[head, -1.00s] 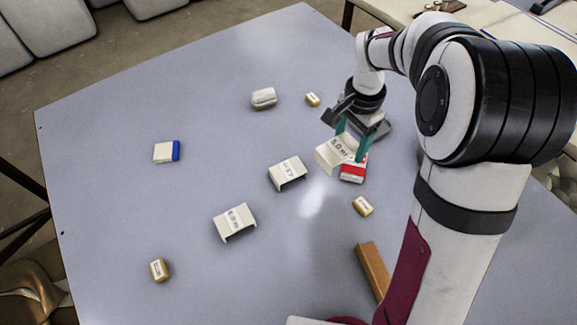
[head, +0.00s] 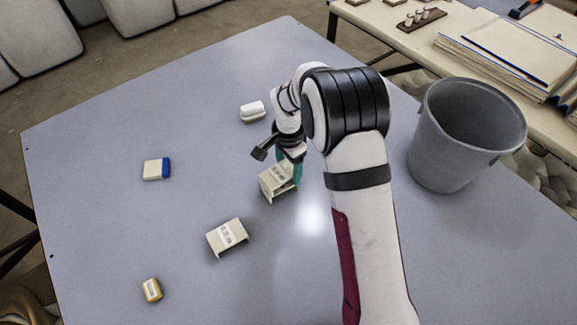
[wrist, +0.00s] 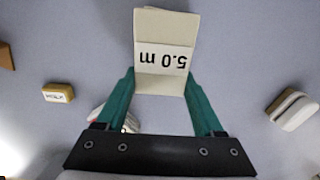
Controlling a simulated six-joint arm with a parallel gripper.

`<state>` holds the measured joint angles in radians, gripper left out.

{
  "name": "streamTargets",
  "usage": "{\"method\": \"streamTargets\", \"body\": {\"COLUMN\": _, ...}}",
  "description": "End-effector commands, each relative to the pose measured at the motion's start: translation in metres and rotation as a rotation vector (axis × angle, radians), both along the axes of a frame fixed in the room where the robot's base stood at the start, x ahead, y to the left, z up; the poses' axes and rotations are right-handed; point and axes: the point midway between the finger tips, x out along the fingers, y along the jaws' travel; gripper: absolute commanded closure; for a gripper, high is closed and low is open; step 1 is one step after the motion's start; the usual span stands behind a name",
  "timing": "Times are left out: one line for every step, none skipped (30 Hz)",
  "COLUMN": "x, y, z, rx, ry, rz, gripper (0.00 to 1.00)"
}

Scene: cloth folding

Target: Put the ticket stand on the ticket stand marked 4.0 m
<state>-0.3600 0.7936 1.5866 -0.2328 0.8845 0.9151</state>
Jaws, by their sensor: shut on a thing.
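My gripper (head: 286,160) is shut on a cream ticket stand (head: 275,172), a folded piece whose label reads 5.0 m in the wrist view (wrist: 165,60). The teal fingers press its two sides. In the head view it is at the place of the middle stand, and the two overlap so closely that I cannot separate them or tell whether they touch. In the wrist view the held stand hides what is under it. Another cream stand (head: 228,238) stands apart to the lower left; its label is too small to read. No 4.0 m label is legible.
A white eraser-like block (head: 252,111) is behind my gripper. A blue-and-white block (head: 157,169) and a small yellow block (head: 152,290) lie to the left. A grey bin (head: 465,130) stands at right. My arm hides the table's right-middle part.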

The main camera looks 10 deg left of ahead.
Motion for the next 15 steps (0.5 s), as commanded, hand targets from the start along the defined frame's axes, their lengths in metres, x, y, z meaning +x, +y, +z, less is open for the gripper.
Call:
{"method": "streamTargets", "body": {"x": -0.0001, "y": -0.0001, "z": -0.0016, "rx": 0.000, "ry": 0.000, "rz": 0.000, "gripper": 0.84}}
{"method": "streamTargets", "body": {"x": 0.0000, "y": -0.0001, "z": -0.0025, "rx": 0.000, "ry": 0.000, "rz": 0.000, "gripper": 0.84}}
{"method": "streamTargets", "body": {"x": 0.0001, "y": -0.0001, "z": -0.0021, "rx": 0.000, "ry": 0.000, "rz": 0.000, "gripper": 0.24}}
{"method": "streamTargets", "body": {"x": 0.0001, "y": -0.0001, "z": -0.0020, "rx": 0.000, "ry": 0.000, "rz": 0.000, "gripper": 0.18}}
{"method": "streamTargets", "body": {"x": 0.0001, "y": -0.0001, "z": -0.0020, "rx": 0.000, "ry": 0.000, "rz": 0.000, "gripper": 0.13}}
{"method": "streamTargets", "body": {"x": 0.0001, "y": -0.0001, "z": -0.0020, "rx": 0.000, "ry": 0.000, "rz": 0.000, "gripper": 0.06}}
{"method": "streamTargets", "body": {"x": 0.0001, "y": -0.0001, "z": -0.0019, "rx": 0.000, "ry": 0.000, "rz": 0.000, "gripper": 0.01}}
{"method": "streamTargets", "body": {"x": 0.0001, "y": -0.0001, "z": -0.0019, "rx": 0.000, "ry": 0.000, "rz": 0.000, "gripper": 0.01}}
{"method": "streamTargets", "body": {"x": 0.0000, "y": -0.0001, "z": -0.0019, "rx": 0.000, "ry": 0.000, "rz": 0.000, "gripper": 0.01}}
{"method": "streamTargets", "body": {"x": 0.0000, "y": -0.0001, "z": -0.0019, "rx": 0.000, "ry": 0.000, "rz": 0.000, "gripper": 0.01}}
{"method": "streamTargets", "body": {"x": 0.0000, "y": -0.0001, "z": -0.0019, "rx": 0.000, "ry": 0.000, "rz": 0.000, "gripper": 0.01}}
{"method": "streamTargets", "body": {"x": 0.0000, "y": -0.0001, "z": -0.0019, "rx": 0.000, "ry": 0.000, "rz": 0.000, "gripper": 0.01}}
{"method": "streamTargets", "body": {"x": 0.0000, "y": -0.0001, "z": -0.0019, "rx": 0.000, "ry": 0.000, "rz": 0.000, "gripper": 0.01}}
{"method": "streamTargets", "body": {"x": 0.0000, "y": -0.0001, "z": -0.0018, "rx": 0.000, "ry": 0.000, "rz": 0.000, "gripper": 0.01}}
{"method": "streamTargets", "body": {"x": 0.0001, "y": -0.0001, "z": -0.0010, "rx": 0.000, "ry": 0.000, "rz": 0.000, "gripper": 0.01}}
